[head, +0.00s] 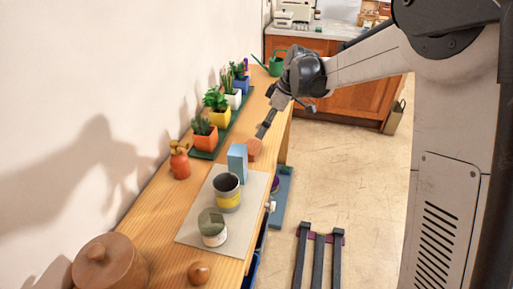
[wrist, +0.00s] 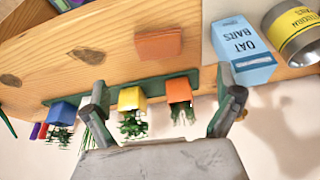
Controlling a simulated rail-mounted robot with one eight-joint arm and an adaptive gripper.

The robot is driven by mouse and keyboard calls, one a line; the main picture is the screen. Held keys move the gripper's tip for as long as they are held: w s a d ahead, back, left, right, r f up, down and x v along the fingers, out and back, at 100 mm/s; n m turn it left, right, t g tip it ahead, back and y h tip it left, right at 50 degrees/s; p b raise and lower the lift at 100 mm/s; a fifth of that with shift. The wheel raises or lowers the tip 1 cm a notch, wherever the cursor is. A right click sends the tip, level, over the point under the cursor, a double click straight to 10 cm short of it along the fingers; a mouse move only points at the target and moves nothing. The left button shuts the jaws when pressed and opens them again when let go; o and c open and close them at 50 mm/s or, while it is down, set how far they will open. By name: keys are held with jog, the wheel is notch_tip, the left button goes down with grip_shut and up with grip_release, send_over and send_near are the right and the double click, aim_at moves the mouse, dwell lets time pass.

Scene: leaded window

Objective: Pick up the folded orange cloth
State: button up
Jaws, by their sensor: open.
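The folded orange cloth (wrist: 159,43) lies flat on the wooden shelf top in the wrist view, a small rectangle just beyond my fingertips. In the head view the cloth (head: 255,147) shows at the shelf's right edge, right by my gripper (head: 264,128). In the wrist view my gripper (wrist: 163,104) is open, its two fingers wide apart with nothing between them but background. The cloth appears ahead of the fingers, roughly centred between them. I cannot tell the exact height of the fingers above the shelf.
A blue oat bars box (wrist: 243,50) stands close beside the cloth, with a yellow-labelled can (wrist: 294,32) past it. Potted plants stand on a green tray (wrist: 198,76) along the wall side. A grey mat (head: 198,229) bears cans nearer the camera. Bare wood surrounds the cloth.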

aim_at(252, 146)
jog(key=x, duration=0.8)
jog(key=shift+a+f, duration=0.15)
jog(key=shift+f, duration=0.05)
jog(key=shift+a+x, duration=0.2)
jog(key=shift+x, duration=2.35)
jog(key=shift+w+r, duration=0.1)
jog(key=shift+w, duration=0.05)
jog(key=c, duration=1.1)
